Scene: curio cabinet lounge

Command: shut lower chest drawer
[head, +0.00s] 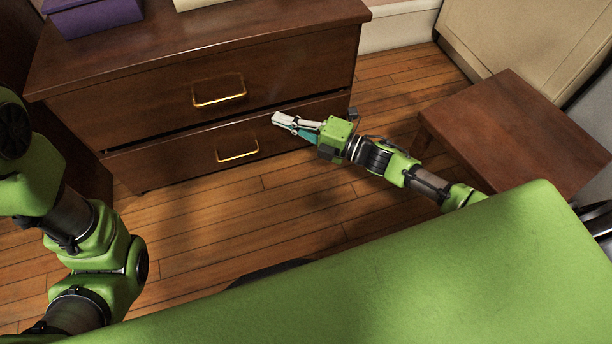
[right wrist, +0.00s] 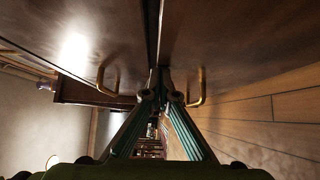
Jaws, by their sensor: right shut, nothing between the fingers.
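The dark wooden chest stands at the upper left of the head view. Its lower drawer (head: 185,160), with a brass handle (head: 237,151), has a dark gap along its top edge and appears to stand out slightly. My right gripper (head: 278,119) is shut and empty at the right part of the lower drawer's front, near that top edge. In the right wrist view its fingertips (right wrist: 160,82) meet by the dark seam between the two drawer fronts; I cannot tell whether they touch. The lower handle (right wrist: 197,88) shows just right of them. My left gripper is out of view.
The upper drawer (head: 150,105) looks closed, with its own brass handle (head: 219,91). A purple box (head: 95,16) sits on the chest top. A small wooden table (head: 530,130) stands right of my right arm. The wooden floor before the chest is clear.

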